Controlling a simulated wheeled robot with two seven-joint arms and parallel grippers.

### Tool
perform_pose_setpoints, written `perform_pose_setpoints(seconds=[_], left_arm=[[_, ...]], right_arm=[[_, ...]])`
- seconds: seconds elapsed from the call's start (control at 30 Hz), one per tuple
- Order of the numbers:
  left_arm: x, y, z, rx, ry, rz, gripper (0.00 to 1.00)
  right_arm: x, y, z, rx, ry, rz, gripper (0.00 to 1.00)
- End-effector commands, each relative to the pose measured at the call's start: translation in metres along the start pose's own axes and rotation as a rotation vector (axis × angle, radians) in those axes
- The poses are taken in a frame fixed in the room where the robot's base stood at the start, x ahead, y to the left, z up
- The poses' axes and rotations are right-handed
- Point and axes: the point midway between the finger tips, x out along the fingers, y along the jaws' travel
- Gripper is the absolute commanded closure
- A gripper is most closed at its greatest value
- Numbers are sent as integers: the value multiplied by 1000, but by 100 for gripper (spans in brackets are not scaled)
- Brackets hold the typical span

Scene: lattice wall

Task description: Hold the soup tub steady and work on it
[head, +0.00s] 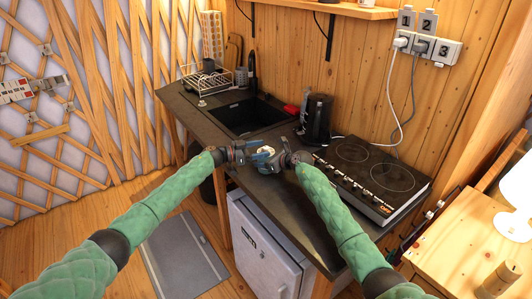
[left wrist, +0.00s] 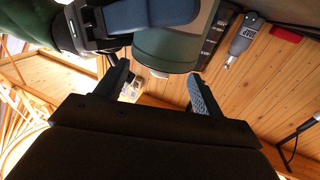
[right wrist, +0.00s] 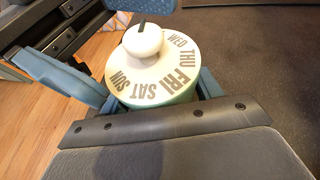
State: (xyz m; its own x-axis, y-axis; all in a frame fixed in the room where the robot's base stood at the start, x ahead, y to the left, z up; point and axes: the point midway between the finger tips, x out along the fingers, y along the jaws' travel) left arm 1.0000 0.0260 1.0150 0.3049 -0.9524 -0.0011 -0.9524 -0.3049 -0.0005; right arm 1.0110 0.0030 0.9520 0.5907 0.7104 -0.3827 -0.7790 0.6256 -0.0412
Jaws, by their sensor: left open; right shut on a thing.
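The soup tub (head: 265,151) is at the front of the dark counter, between my two grippers. In the right wrist view the tub (right wrist: 160,78) is round and pale green, its lid ringed with weekday names and topped by a white knob. My right gripper (head: 277,158) is shut on the tub's sides, one blue finger either side in its wrist view. My left gripper (head: 245,152) is open on the tub's left side. In the left wrist view the tub's shaded green side (left wrist: 165,48) shows near the open fingers; I cannot tell if they touch it.
A two-plate cooktop (head: 372,178) lies right of the tub, with a black kettle (head: 318,117) behind. A sink (head: 245,115) and dish rack (head: 207,78) are farther left. Cables hang from numbered sockets (head: 422,45). A white fridge (head: 262,250) stands under the counter.

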Motion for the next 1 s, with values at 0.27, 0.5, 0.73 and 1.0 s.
perform_pose_setpoints(seconds=[0.27,0.5,0.73,1.0], left_arm=[[-17,0,1,0,-2,-1,32],[-30,0,1,0,-1,-1,32],[-43,0,1,-1,-1,-1,32],[-56,0,0,0,-1,-1,32]], right_arm=[[0,0,0,0,0,0,58],[0,0,0,0,0,0,58],[0,0,0,0,0,0,58],[0,0,0,0,0,0,58]])
